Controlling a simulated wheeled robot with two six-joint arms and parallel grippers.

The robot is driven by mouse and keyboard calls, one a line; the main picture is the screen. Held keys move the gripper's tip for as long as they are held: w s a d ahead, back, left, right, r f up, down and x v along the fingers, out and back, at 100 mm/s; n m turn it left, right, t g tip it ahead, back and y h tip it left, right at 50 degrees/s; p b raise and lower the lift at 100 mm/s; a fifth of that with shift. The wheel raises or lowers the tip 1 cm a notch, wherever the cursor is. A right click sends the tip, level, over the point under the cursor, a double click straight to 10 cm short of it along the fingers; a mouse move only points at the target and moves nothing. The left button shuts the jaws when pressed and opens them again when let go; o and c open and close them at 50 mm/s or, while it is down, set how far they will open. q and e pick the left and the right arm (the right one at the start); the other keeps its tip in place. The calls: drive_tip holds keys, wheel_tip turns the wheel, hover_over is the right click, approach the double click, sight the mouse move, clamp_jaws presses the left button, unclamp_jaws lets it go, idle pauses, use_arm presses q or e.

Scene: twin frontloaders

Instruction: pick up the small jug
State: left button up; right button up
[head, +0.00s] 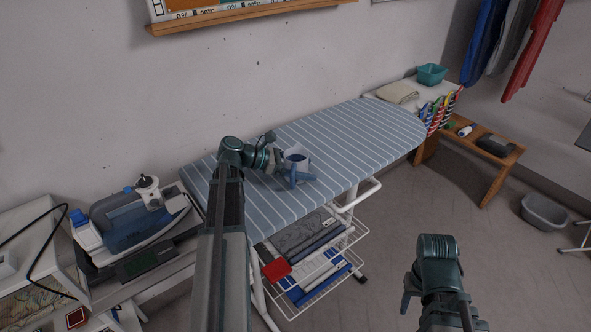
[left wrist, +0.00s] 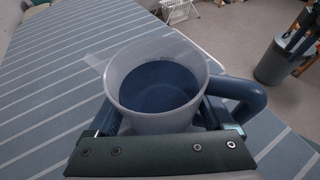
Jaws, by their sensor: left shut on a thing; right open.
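The small jug (head: 296,155) is a pale, translucent cup with dark blue inside, over the striped ironing board (head: 345,135). In the left wrist view the small jug (left wrist: 157,85) is upright, its round mouth facing the camera and its blue handle on the right. My left gripper (head: 291,173) is shut on the jug; its fingers lie on either side of the body in the left wrist view (left wrist: 166,125). I cannot tell whether the jug's base touches the board. My right gripper (head: 410,288) hangs over the floor at lower right, open and away from the jug.
A steam iron (head: 140,218) stands left of the board. A wire rack (head: 318,272) with folded cloths is under it. A wooden bench (head: 490,160) with bottles stands at right, a grey basin (head: 545,212) on the floor. The board's right half is clear.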

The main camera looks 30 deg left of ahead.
sight(304, 157)
use_arm(q)
drive_tip(key=c, duration=0.3)
drive_tip(key=shift+c, duration=0.2)
drive_tip(key=shift+r, duration=0.1)
drive_tip(key=shift+r+p, duration=0.85)
drive_tip(key=shift+p, duration=0.1)
wheel_tip(304, 157, up, 2)
drive_tip(key=shift+r+p, duration=0.1)
drive_tip(key=shift+p, duration=0.9)
drive_tip(key=s, duration=1)
drive_tip(key=s+a+r+p, duration=0.1)
drive_tip(key=s, duration=0.5)
